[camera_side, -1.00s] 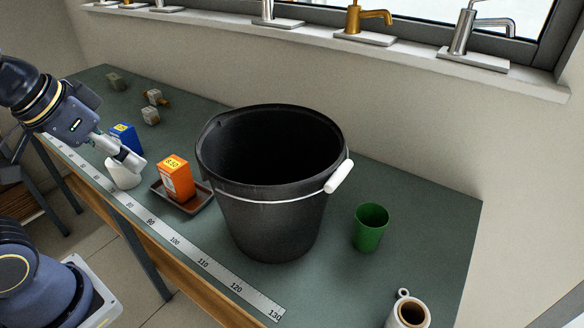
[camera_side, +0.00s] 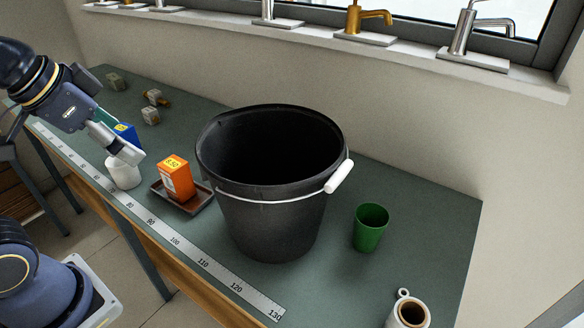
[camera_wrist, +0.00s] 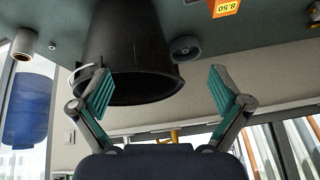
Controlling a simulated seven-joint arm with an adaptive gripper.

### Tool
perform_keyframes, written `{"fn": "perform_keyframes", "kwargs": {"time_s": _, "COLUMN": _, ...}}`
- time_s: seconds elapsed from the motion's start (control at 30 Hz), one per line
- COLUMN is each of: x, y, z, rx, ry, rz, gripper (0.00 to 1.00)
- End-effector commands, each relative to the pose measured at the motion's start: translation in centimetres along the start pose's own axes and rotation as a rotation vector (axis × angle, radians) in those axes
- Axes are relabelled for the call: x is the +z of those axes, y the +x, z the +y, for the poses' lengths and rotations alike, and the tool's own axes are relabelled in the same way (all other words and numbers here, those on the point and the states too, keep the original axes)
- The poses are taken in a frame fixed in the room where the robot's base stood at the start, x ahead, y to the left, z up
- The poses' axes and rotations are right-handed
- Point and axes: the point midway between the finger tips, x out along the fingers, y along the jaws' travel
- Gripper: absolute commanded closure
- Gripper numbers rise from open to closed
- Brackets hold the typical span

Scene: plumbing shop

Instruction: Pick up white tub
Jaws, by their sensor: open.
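The white tub (camera_side: 123,173) stands upright on the green-grey bench near its front edge, beside the printed ruler strip. In the side view my gripper (camera_side: 128,153) is at the tub's rim, tilted, with a finger overlapping the rim in the picture. I cannot tell whether it touches the tub. In the wrist view my gripper (camera_wrist: 160,92) has its two green-padded fingers spread wide with nothing between them. I cannot make out the white tub for certain in the wrist view.
A blue box (camera_side: 127,135) stands close behind the tub. An orange box (camera_side: 175,178) sits on a small tray (camera_side: 205,197) to the right. A large black bucket (camera_side: 270,215) and a green cup (camera_side: 370,228) stand farther right. The ruler strip (camera_side: 190,258) runs along the front.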

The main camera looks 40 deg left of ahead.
Motion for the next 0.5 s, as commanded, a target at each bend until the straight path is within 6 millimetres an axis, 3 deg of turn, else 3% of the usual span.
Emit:
{"fn": "perform_keyframes", "kwargs": {"time_s": 0.1, "x": -3.7, "y": -0.6, "z": -2.5, "rx": -0.025, "ry": 0.115, "rz": -0.026, "gripper": 0.00}}
{"fn": "perform_keyframes", "kwargs": {"time_s": 0.27, "x": -7.3, "y": 0.7, "z": -7.8, "rx": -0.056, "ry": 0.184, "rz": -0.113, "gripper": 0.00}}
{"fn": "perform_keyframes", "kwargs": {"time_s": 0.4, "x": -8.7, "y": 3.8, "z": -15.2, "rx": -0.066, "ry": 0.185, "rz": -0.229, "gripper": 0.00}}
{"fn": "perform_keyframes", "kwargs": {"time_s": 0.5, "x": -7.5, "y": 7.0, "z": -21.6, "rx": -0.055, "ry": 0.145, "rz": -0.318, "gripper": 0.00}}
